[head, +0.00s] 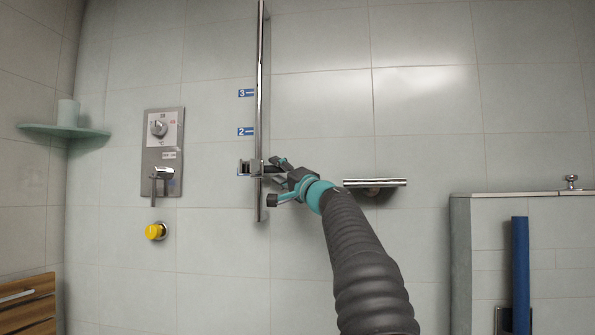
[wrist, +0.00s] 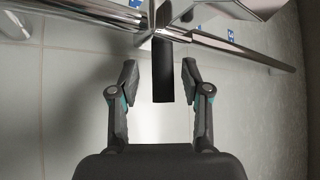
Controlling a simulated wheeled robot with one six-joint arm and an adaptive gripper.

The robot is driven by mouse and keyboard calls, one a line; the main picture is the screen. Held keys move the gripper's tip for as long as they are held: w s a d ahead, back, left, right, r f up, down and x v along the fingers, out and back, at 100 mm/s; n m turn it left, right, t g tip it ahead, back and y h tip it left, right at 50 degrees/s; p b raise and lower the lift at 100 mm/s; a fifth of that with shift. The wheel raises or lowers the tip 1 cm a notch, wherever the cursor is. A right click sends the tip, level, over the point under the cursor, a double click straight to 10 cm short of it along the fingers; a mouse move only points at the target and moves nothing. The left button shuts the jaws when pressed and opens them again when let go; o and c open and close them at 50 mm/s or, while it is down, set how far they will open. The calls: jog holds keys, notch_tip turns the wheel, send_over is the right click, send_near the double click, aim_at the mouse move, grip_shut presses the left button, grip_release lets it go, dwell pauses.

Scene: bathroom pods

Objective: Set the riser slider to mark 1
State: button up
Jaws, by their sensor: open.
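The chrome riser rail (head: 261,110) stands upright on the tiled wall; it also crosses the top of the wrist view (wrist: 235,48). The riser slider (head: 249,167) sits low on the rail, below mark 2 (head: 245,131). A blue edge shows beside the slider, but no mark 1 numeral is readable there. In the wrist view, the slider's black handle (wrist: 162,75) points toward my gripper (wrist: 160,88). My gripper is open, with one finger on each side of the handle and a gap on both sides. In the head view my gripper (head: 283,181) is just right of the slider.
Mark 3 (head: 245,93) is higher beside the rail. A shower control panel (head: 150,150) and a yellow knob (head: 156,231) are on the wall to the left. A half wall (head: 480,215) stands far right.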

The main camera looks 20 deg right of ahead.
jog(key=v, duration=1.1)
jog(key=shift+s, duration=0.2)
jog(key=shift+r, duration=0.1)
